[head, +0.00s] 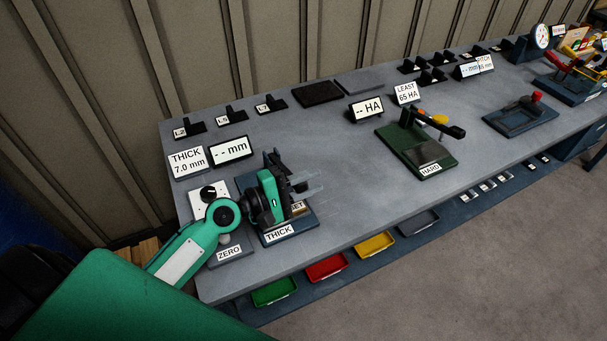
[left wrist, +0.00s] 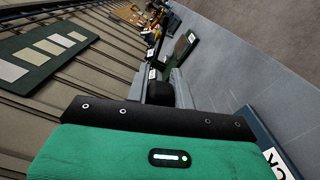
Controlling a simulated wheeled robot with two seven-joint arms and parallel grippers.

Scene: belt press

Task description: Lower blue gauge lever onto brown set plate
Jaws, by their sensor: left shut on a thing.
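The gauge stand labelled THICK (head: 279,233) stands at the near left of the bench in the head view, with a dark blue base. My left gripper (head: 306,186) is over this base, its jaws shut on the gauge lever. The lever is mostly hidden by my gripper, so its exact height and tilt cannot be told. The brown set plate (head: 299,208), with part of a SET label showing, lies on the base just below my gripper. A gap seems to show between the jaws and the plate. My right gripper is not in view.
A ZERO box (head: 229,254) with a knob panel stands left of the gauge. A "-- mm" display (head: 231,149) and a "THICK 7.0 mm" card (head: 187,162) stand behind it. A green HARD tester (head: 421,154) is further right, with clear bench between. Coloured trays line the front.

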